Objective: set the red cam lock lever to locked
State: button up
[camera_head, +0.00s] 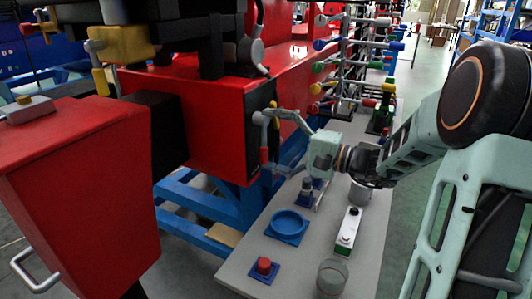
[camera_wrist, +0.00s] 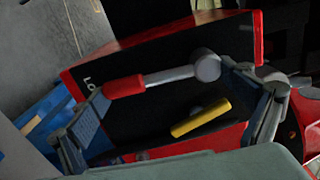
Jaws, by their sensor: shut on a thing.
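The cam lock lever has a red grip (camera_wrist: 125,87), a grey metal arm and a round grey hub (camera_wrist: 207,66) on a black panel (camera_wrist: 150,118). In the head view the red grip (camera_head: 264,156) hangs below the hub (camera_head: 261,118). My gripper (camera_head: 271,140) reaches the lever from the right. In the wrist view my gripper (camera_wrist: 165,80) spans the lever lengthwise, one finger at the red grip's end and the other by the hub. Partly hidden lettering starting "Lo" (camera_wrist: 90,83) shows beside the grip's end.
The panel is on a red housing (camera_head: 205,120). A grey table (camera_head: 315,245) below my arm holds a blue dish (camera_head: 287,226), a red button (camera_head: 263,264) and a clear cup (camera_head: 332,277). A peg rack (camera_head: 347,55) stands behind.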

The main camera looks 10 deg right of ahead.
jog(key=shift+w+n+b, duration=0.1)
jog(key=shift+n+b, duration=0.2)
jog(key=shift+n, duration=0.1)
jog(key=o, duration=1.3)
jog(key=v, duration=1.2)
